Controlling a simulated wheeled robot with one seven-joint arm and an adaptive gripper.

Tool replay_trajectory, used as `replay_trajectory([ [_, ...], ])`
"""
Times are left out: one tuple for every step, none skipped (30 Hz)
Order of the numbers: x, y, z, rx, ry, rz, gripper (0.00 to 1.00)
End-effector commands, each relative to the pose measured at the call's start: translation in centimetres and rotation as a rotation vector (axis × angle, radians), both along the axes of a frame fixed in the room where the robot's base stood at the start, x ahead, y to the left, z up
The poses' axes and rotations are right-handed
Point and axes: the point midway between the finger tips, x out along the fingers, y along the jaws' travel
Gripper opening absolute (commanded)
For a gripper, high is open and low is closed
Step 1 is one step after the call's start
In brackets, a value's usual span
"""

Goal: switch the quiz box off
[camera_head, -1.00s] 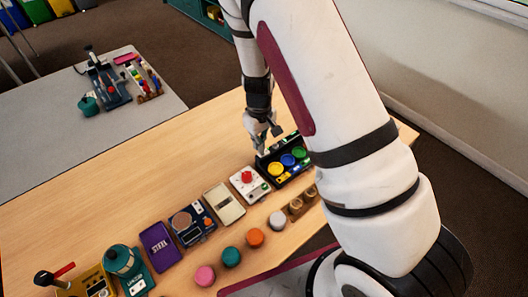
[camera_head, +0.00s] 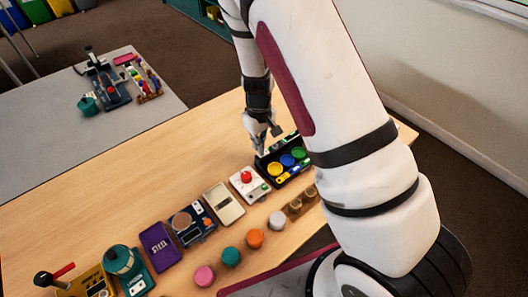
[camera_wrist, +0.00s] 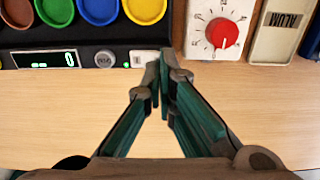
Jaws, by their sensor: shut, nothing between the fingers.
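The quiz box is a black box (camera_head: 266,162) at the right end of the row, with yellow, blue and green round buttons showing in the head view. In the wrist view the quiz box (camera_wrist: 105,43) also shows a brown button, a lit display (camera_wrist: 45,59) reading 0, a small green light, a grey round button (camera_wrist: 104,58) and a white switch (camera_wrist: 141,57) at its near edge. My gripper (camera_wrist: 165,72) is shut and empty, its tips just right of the white switch. Whether they touch it I cannot tell. In the head view my gripper (camera_head: 261,150) is at the box's left corner, partly hidden.
A white timer with a red dial (camera_head: 246,180) stands close beside the box. A beige case (camera_head: 224,203), a purple case (camera_head: 158,246) and several coloured pucks lie further left. The table (camera_head: 120,185) behind the row is clear.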

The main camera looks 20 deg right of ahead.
Motion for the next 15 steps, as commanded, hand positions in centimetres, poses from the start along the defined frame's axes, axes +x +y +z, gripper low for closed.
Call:
replay_trajectory([
  [0.00, 0.00, 0.00, 0.000, 0.000, 0.000, 0.00],
  [0.00, 0.00, 0.00, 0.000, 0.000, 0.000, 0.00],
  [0.00, 0.00, 0.00, 0.000, 0.000, 0.000, 0.00],
  [0.00, 0.00, 0.00, 0.000, 0.000, 0.000, 0.00],
  [0.00, 0.00, -0.01, 0.000, 0.000, 0.000, 0.00],
  [0.00, 0.00, -0.02, 0.000, 0.000, 0.000, 0.00],
  [0.00, 0.00, -0.03, 0.000, 0.000, 0.000, 0.00],
  [0.00, -0.01, -0.05, 0.000, 0.000, 0.000, 0.00],
  [0.00, 0.00, -0.09, 0.000, 0.000, 0.000, 0.00],
  [0.00, 0.00, -0.13, 0.000, 0.000, 0.000, 0.00],
  [0.00, -0.01, -0.16, 0.000, 0.000, 0.000, 0.00],
  [0.00, -0.01, -0.22, 0.000, 0.000, 0.000, 0.00],
  [0.00, -0.01, -0.27, 0.000, 0.001, 0.000, 0.00],
  [0.00, -0.01, -0.31, 0.000, 0.001, 0.000, 0.00],
  [-0.01, -0.01, -0.37, 0.000, 0.001, 0.000, 0.00],
])
